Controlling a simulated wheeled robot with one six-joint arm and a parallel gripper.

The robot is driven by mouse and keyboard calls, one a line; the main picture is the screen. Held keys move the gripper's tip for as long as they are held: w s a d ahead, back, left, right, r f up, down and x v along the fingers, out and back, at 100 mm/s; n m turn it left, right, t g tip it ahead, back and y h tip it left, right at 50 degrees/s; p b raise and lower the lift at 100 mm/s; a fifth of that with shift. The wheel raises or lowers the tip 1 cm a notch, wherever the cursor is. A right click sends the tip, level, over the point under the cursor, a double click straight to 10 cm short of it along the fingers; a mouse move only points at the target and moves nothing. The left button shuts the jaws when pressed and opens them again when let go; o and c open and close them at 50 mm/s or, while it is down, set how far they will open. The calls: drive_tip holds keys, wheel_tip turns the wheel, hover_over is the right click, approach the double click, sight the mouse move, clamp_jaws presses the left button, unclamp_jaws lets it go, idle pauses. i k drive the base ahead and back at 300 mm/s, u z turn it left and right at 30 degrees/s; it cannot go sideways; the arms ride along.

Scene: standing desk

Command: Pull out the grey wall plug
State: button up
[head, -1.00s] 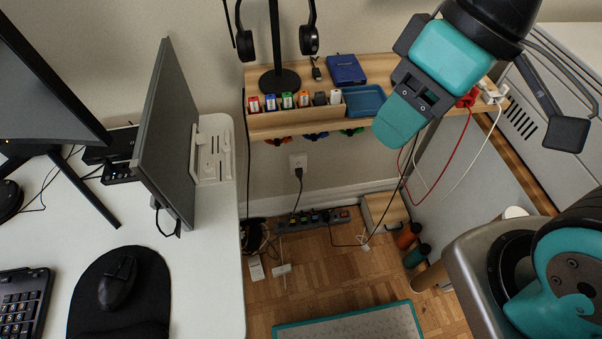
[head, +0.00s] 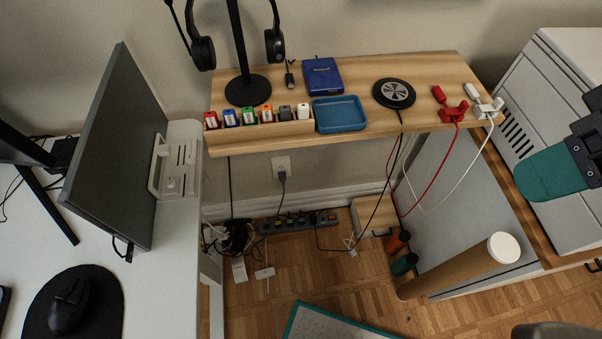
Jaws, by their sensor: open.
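The grey wall plug (head: 282,176) sits in a white wall outlet (head: 281,164) below the wooden shelf. It looks dark grey, and its cord hangs down toward the floor. My gripper (head: 550,173) shows only in part at the right edge, with a teal finger in front of the light grey cabinet. It is open, far to the right of the plug and apart from it. The rest of my gripper is outside the picture.
The wooden shelf (head: 440,85) overhangs the outlet and carries a headphone stand (head: 247,90) and a blue tray (head: 340,114). A power strip (head: 298,223) lies on the floor below. Cables hang right of the outlet. A cardboard tube (head: 460,268) leans at the right.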

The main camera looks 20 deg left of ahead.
sight(281, 176)
drive_tip(key=u, duration=0.05)
drive_tip(key=k, duration=0.65)
drive_tip(key=u, duration=0.8)
drive_tip(key=i, duration=0.5)
drive_tip(key=z, duration=0.05)
